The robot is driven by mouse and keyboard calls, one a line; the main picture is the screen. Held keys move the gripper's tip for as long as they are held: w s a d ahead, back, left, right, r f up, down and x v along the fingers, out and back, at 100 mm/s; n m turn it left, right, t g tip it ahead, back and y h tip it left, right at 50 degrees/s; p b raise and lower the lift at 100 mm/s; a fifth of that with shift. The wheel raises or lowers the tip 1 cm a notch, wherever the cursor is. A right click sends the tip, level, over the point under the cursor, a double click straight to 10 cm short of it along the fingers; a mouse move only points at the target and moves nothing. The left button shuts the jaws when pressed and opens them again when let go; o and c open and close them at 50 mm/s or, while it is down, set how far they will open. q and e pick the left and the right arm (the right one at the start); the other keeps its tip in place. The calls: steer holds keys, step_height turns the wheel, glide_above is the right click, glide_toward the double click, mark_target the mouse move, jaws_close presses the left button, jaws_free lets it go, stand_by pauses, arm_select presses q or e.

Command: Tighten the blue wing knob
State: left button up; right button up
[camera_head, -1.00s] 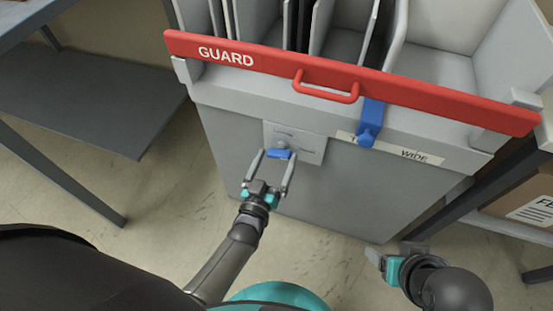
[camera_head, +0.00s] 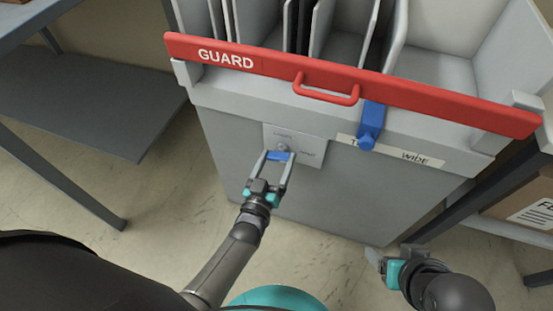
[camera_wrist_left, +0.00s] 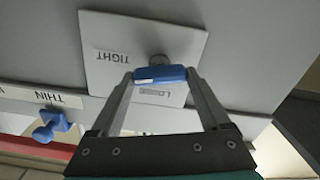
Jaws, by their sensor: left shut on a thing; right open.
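The blue wing knob (camera_head: 278,156) sits on a light grey plate (camera_head: 312,150) on the front of the grey machine. My left gripper (camera_head: 278,158) is shut on the knob, one finger at each end of its wing. In the left wrist view the knob (camera_wrist_left: 160,74) lies crosswise between the fingertips, with a round grey hub (camera_wrist_left: 158,60) behind it. The plate there carries the words TIGHT and, partly covered, what looks like LOOSE. My right gripper (camera_head: 378,262) is open and empty, low at the right, apart from the machine.
A red GUARD bar (camera_head: 430,102) with a red handle runs across the machine above the knob. A blue slider (camera_head: 370,125) hangs at its right over a label strip reading WIDE. A dark table frame stands left; a cardboard box (camera_head: 525,200) sits right.

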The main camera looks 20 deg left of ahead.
arm_select(q)
steer(key=shift+c, duration=0.9)
steer(key=shift+m, duration=0.6)
steer(key=shift+m+p, duration=0.3)
steer(key=shift+m, duration=0.1)
steer(key=shift+d+m, duration=0.1)
steer(key=shift+m, duration=0.5)
arm_select(e)
steer(key=shift+s+d+f+g, duration=0.1)
steer(key=shift+s+d+g, duration=0.3)
arm_select(q)
steer(key=o, duration=1.2)
